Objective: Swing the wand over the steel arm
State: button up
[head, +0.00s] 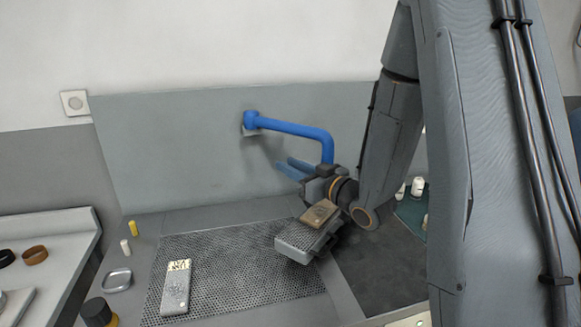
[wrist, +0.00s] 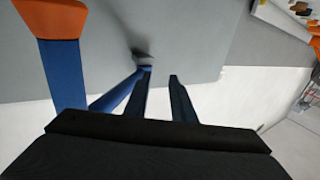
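The blue wand (head: 290,128) is fixed to the grey back panel by its left end. It runs right, then bends down behind my gripper. In the wrist view the wand's blue shaft (wrist: 62,75) ends in an orange part (wrist: 50,16), which is hidden in the head view. My gripper (head: 286,168) points left, just below the wand's horizontal run. Its two dark blue fingers (wrist: 160,75) stand apart with nothing between them, and the wand's shaft is outside them. I cannot make out a steel arm for certain; a grey block with a brown top (head: 294,240) sits below my gripper.
A perforated grey work surface (head: 235,272) holds a grey bar with a cream label (head: 176,288). A small metal dish (head: 117,281), a dark round knob (head: 97,312) and a yellow peg (head: 132,228) lie to its left. White bottles (head: 417,187) stand behind my arm.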

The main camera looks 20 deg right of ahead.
grip_shut()
dwell(1.0)
jog(key=o, duration=0.7)
grip_release()
jog(key=b+v, duration=0.2)
jog(key=v, duration=0.6)
jog(key=shift+b, duration=0.35)
jog(key=shift+a, duration=0.1)
